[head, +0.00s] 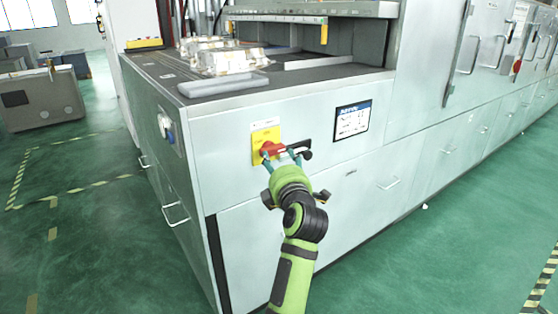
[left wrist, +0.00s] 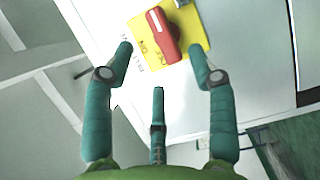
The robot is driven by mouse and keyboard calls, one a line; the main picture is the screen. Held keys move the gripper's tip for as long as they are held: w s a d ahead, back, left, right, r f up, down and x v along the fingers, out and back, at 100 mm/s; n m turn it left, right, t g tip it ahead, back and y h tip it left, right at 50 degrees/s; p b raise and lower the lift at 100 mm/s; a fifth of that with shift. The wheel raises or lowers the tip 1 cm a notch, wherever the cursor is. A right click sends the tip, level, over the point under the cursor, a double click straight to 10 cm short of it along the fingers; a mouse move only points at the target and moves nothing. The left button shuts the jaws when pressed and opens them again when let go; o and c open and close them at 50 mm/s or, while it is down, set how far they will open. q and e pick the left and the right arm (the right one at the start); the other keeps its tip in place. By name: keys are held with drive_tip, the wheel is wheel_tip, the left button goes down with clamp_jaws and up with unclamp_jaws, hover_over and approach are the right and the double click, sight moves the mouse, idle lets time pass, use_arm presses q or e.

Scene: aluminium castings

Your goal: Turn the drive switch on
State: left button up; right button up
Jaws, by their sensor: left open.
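The drive switch is a red rotary knob (head: 271,148) on a yellow plate (head: 257,136), on the front panel of the grey machine. In the left wrist view the red knob (left wrist: 165,38) has a pale mark near its upper end, and the yellow plate (left wrist: 193,40) carries small dark lettering I cannot read surely. My left gripper (head: 284,163) is open, its teal fingers spread just in front of and below the knob. In the left wrist view my left gripper (left wrist: 160,58) holds nothing; whether a fingertip touches the plate is unclear. My right gripper is not in view.
A dark bar (head: 300,147) shows right of the knob; I cannot tell what it is. A display (head: 352,120) is on the panel further right. Aluminium castings (head: 222,58) lie on the machine top (head: 165,78). Drawer handles (head: 388,185) stick out. Green floor (head: 90,230) is clear at left.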

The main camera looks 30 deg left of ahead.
sight(274, 151)
use_arm(q)
drive_tip(key=x, duration=0.6)
drive_tip(key=shift+f, duration=0.1)
clamp_jaws()
